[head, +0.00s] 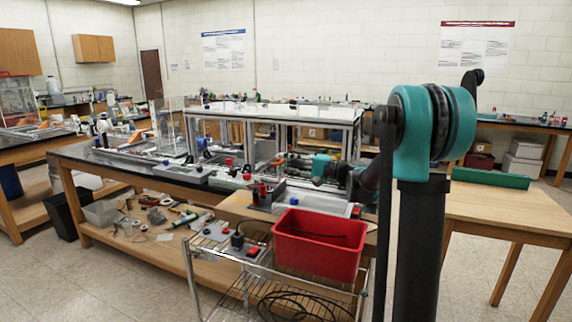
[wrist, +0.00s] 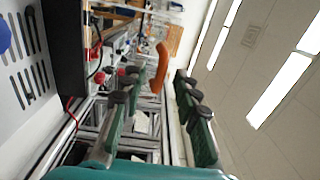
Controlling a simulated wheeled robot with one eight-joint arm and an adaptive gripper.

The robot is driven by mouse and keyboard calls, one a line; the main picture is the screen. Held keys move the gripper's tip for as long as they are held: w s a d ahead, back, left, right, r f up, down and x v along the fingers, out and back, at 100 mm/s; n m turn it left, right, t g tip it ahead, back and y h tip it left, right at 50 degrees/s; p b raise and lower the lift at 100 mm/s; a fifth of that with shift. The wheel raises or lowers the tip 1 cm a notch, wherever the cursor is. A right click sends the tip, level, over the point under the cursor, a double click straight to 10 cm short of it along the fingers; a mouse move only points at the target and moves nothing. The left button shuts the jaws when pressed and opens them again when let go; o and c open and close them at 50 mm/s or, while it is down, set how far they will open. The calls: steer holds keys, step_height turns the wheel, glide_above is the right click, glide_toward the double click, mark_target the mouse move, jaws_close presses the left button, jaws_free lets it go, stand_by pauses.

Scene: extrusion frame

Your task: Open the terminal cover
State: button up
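My gripper (wrist: 156,100) shows in the wrist view as two green fingers with dark pads, spread wide apart with nothing held between them. An orange curved piece (wrist: 161,66) appears beyond the fingertips, apart from them. I cannot tell whether it belongs to the terminal cover. In the head view my arm reaches left toward the extrusion frame (head: 275,122), with a teal part at its end. The fingertips are too small to make out there. The frame has metal posts, clear panels and a pale top. I cannot pick out the terminal cover for certain in either view.
A red bin (head: 320,243) stands on a wire cart (head: 262,275) in front of the bench. A grey slotted panel (wrist: 27,60) and a black box (wrist: 64,50) lie left in the wrist view. Floor is clear at the lower left.

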steer(key=shift+w+a, duration=0.1)
steer(key=shift+a, duration=0.15)
jaws_close()
stand_by(0.3)
